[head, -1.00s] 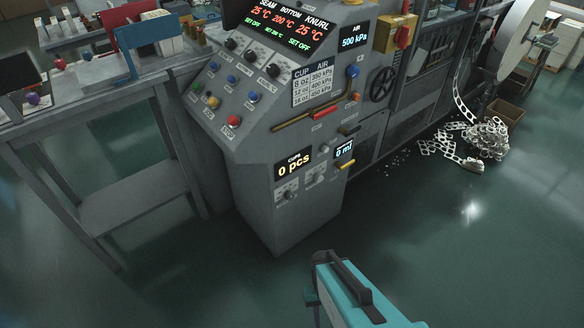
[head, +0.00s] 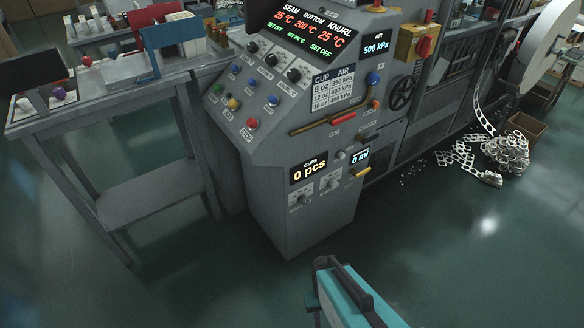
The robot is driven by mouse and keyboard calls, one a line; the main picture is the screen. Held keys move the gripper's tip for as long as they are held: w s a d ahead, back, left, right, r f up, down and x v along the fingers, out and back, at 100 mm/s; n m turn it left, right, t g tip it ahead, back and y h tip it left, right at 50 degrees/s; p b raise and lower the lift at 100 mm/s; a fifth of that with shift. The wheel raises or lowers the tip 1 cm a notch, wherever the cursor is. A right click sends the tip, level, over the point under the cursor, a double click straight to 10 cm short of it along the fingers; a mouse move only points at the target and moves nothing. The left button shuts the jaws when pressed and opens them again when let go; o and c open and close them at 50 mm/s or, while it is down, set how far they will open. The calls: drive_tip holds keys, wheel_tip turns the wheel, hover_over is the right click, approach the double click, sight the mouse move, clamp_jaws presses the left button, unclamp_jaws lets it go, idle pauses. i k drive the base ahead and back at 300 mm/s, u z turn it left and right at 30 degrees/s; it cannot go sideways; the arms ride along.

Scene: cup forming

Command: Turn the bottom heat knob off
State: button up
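Three black heat knobs sit in a slanting row on the grey machine's sloped panel. The middle one, the bottom heat knob (head: 270,60), is between the seam knob (head: 252,47) and the knurl knob (head: 294,74). The display (head: 305,32) above them reads about 25 °C for SEAM, 200 °C for BOTTOM and 25 °C for KNURL. Its small line shows SET OFF on both outer columns and a green temperature setting in the middle, too small to read surely. The knob pointers are too small to read. My gripper is not in view; nothing touches the knobs.
Coloured buttons, including a red STOP button (head: 252,123), sit below the knobs. A red-handled lever (head: 343,117) is to their right. A grey workbench (head: 140,100) stands at left. Scrap strip (head: 505,152) lies on the floor at right.

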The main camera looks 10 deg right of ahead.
sight(271, 60)
drive_tip(key=i, duration=0.85)
drive_tip(key=z, duration=0.05)
